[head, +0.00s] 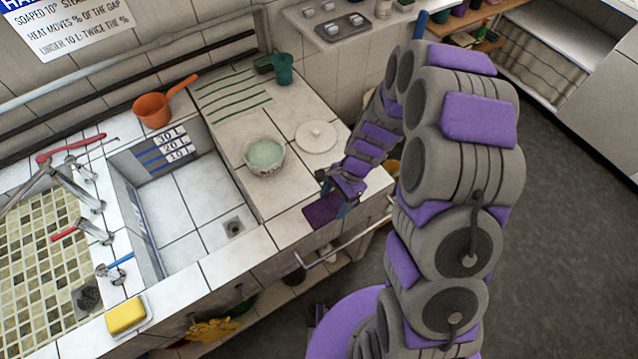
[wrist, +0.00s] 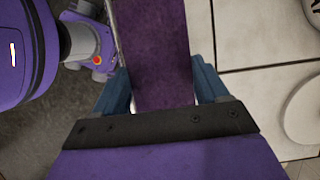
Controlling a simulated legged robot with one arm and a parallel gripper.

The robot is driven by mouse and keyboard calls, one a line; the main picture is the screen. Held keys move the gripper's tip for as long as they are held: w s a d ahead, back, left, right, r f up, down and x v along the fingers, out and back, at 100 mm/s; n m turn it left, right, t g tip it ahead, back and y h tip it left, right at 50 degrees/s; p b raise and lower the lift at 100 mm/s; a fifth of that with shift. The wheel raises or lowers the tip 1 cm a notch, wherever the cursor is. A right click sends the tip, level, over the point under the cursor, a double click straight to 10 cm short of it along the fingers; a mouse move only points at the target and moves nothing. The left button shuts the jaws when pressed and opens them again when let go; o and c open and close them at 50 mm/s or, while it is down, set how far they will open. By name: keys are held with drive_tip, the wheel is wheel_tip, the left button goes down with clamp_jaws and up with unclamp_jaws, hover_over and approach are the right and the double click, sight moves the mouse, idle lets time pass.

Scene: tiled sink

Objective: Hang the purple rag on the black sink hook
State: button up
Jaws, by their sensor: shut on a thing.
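The purple rag (head: 322,209) is at the front edge of the tiled counter, right of the sink basin. My gripper (head: 336,198) is shut on it, with blue fingers on either side. In the wrist view the rag (wrist: 150,50) extends away from between the fingers of my gripper (wrist: 162,92), along the counter edge. I cannot tell whether the rag touches the tiles. A small dark shape (head: 293,277) shows below the counter front by the rail's left end; I cannot tell whether it is the black hook.
A metal rail (head: 340,246) runs along the counter front. A bowl of green liquid (head: 264,156) and a round white lid (head: 316,136) stand behind the rag. The basin (head: 190,205) is to the left, with an orange dipper (head: 155,109) behind. Grey floor is open at right.

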drive_tip(key=b, duration=0.1)
hover_over(318, 190)
drive_tip(key=d, duration=0.1)
drive_tip(key=shift+w+d+f, duration=0.1)
drive_tip(key=shift+d+f, duration=0.1)
drive_tip(key=shift+f, duration=0.25)
drive_tip(key=f, duration=0.3)
drive_tip(key=shift+w+a+f+b, duration=0.1)
drive_tip(key=shift+w+a+b, duration=0.1)
drive_tip(key=shift+w+b, duration=0.1)
drive_tip(key=o, duration=1)
drive_tip(key=shift+o, duration=0.3)
drive_tip(key=shift+f, duration=0.1)
drive_tip(key=shift+f+b, duration=0.15)
drive_tip(key=shift+b, duration=0.3)
